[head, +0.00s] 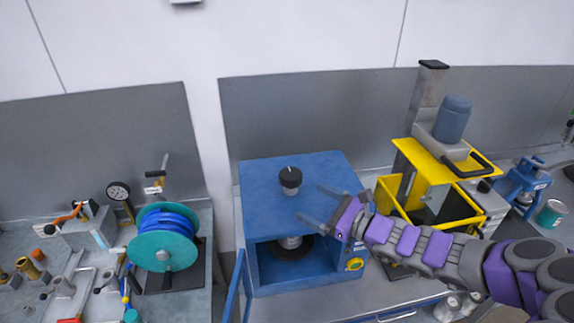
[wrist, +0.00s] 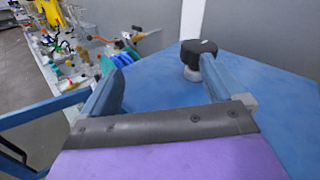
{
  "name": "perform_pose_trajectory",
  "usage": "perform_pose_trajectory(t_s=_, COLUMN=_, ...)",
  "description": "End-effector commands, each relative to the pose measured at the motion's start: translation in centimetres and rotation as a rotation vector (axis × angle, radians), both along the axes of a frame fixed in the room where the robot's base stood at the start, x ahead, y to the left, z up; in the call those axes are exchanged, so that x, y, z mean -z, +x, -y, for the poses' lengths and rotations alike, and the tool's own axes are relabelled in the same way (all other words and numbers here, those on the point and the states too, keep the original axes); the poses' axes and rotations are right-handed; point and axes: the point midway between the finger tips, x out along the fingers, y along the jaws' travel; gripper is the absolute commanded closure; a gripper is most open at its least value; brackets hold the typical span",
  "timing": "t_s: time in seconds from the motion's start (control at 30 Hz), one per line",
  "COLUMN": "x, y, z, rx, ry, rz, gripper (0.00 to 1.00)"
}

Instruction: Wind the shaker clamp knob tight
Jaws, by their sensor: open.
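The blue shaker box (head: 262,180) stands on the bench in the middle of the head view. Its clamp knob (head: 290,174) is a black cap on a pale grey collar, upright on the top plate. The knob also shows in the wrist view (wrist: 199,47), just beyond the tip of the right finger. My gripper (head: 309,202) is open and empty, to the right and front of the knob, with its fingers pointing left. I cannot tell whether the right finger touches the knob. Inside the shaker's open front, a pale cylinder sits above a black disc (head: 290,252).
A blue door (head: 238,290) hangs open at the shaker's front left. A yellow knob (head: 355,264) is on its lower right front. A yellow-framed machine (head: 430,165) stands close on the right, and a teal reel with blue hose (head: 163,240) on the left. A grey panel rises behind.

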Motion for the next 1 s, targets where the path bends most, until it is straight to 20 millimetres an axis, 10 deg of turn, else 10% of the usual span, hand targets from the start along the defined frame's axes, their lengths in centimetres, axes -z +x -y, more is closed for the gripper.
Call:
perform_pose_trajectory(t_s=0.3, x=2.0, y=3.3, z=4.9, rx=0.155, ry=0.125, rz=-0.140, gripper=0.05)
perform_pose_trajectory(t_s=1.0, x=1.9, y=8.4, z=-1.8, rx=0.149, ry=0.116, rz=-0.135, gripper=0.05)
